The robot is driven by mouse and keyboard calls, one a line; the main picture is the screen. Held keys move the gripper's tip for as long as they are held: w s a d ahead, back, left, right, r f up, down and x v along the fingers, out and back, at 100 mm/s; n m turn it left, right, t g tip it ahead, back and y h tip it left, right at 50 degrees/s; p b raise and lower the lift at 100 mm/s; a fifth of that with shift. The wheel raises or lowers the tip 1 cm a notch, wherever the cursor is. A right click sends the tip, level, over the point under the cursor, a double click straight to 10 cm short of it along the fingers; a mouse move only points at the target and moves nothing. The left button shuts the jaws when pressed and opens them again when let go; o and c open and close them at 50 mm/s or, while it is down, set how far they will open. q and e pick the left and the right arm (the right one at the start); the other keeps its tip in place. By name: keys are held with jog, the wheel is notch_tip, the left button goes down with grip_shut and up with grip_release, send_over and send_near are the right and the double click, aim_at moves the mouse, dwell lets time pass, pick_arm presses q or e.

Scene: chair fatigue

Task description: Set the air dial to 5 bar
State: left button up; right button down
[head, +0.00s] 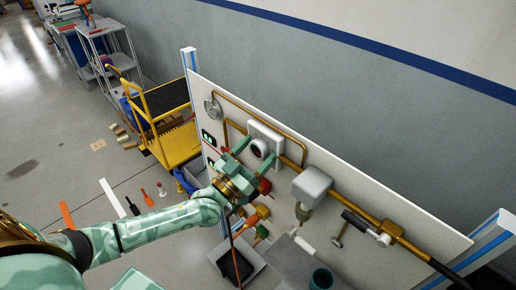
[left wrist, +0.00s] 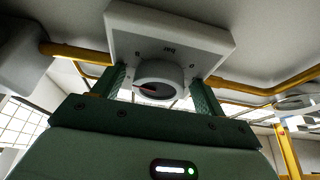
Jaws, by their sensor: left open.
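The air dial (head: 260,149) is a round, pale knob with a dark face on a square white housing (head: 268,131), fixed to the upright white panel. In the left wrist view the dial (left wrist: 158,80) shows a red pointer mark toward its lower left. In the left wrist view a finger of the left gripper (left wrist: 160,92) stands on each side of the dial, with gaps visible. My right gripper is not in view.
A brass pipe (head: 290,163) runs along the panel past a grey box (head: 311,184) and a black-handled lever (head: 362,226). A round gauge (head: 212,107) sits at the upper left. A yellow cart (head: 172,145) stands behind. Several coloured fittings hang below the gripper.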

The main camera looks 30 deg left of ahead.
pick_arm(q)
jog(key=shift+d, duration=0.1)
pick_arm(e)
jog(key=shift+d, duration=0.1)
pick_arm(q)
jog(key=c, duration=0.9)
jog(key=shift+c, duration=0.4)
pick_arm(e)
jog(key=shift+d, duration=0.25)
pick_arm(q)
jog(key=shift+r, duration=0.1)
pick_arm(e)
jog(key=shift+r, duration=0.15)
